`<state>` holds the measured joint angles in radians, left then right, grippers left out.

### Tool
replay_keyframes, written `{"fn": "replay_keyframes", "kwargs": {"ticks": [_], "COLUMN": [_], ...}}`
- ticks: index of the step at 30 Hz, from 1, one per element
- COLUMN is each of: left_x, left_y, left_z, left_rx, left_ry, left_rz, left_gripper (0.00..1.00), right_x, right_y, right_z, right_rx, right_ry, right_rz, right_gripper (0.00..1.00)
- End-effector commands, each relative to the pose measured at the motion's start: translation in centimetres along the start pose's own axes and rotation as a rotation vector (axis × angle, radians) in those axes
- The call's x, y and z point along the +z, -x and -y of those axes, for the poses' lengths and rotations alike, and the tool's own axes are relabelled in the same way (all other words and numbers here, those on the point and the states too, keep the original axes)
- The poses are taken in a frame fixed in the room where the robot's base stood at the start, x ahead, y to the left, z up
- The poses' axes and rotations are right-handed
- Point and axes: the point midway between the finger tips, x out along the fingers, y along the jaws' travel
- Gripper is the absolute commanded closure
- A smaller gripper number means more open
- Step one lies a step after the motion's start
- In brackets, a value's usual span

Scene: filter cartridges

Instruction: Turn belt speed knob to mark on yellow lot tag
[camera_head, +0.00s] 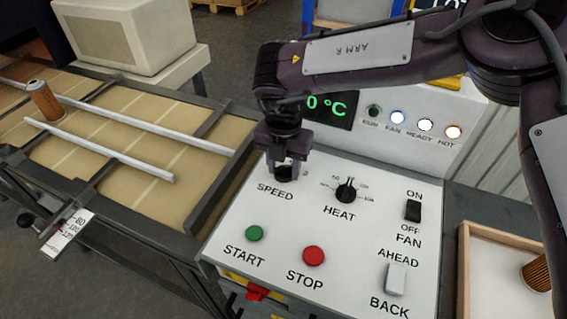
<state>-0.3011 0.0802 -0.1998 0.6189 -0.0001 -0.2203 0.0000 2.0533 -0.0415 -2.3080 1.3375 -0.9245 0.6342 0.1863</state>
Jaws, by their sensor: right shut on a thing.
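My right gripper (284,168) points down onto the control panel (325,245) just above the SPEED label (275,192). It is shut on the dark speed knob (283,174), and its fingers hide most of the knob and its scale, so I cannot read the setting. A yellow piece (452,83) shows at the top of the panel, mostly behind my right arm; I cannot tell whether it is the lot tag, and no mark on it is readable. My left gripper is out of view.
The HEAT knob (346,190), green START button (254,233), red STOP button (313,256), FAN switch (413,210) and AHEAD/BACK switch (396,279) are nearby. A conveyor (110,185) at left carries an orange cartridge (44,101). A wooden tray (463,265) is at right.

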Motion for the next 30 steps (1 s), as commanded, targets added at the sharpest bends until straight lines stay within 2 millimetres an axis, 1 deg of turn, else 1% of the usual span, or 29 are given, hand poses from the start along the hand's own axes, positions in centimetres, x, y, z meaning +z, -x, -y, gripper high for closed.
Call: {"fn": "replay_keyframes", "kwargs": {"ticks": [5, 12, 30], "left_x": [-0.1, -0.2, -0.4], "left_y": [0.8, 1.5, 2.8], "left_z": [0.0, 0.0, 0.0], "left_rx": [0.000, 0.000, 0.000], "left_ry": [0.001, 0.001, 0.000], "left_rz": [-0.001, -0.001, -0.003], "left_gripper": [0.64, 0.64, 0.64], "right_x": [0.0, 0.0, 0.1], "right_y": [0.2, 0.2, 0.2], "right_z": [0.0, 0.0, 0.0], "right_rx": [0.002, 0.002, 0.002], "right_ry": [0.132, 0.359, 0.929], "right_rz": [-0.002, -0.001, 0.004], "right_gripper": [0.82, 0.82, 0.82]}}
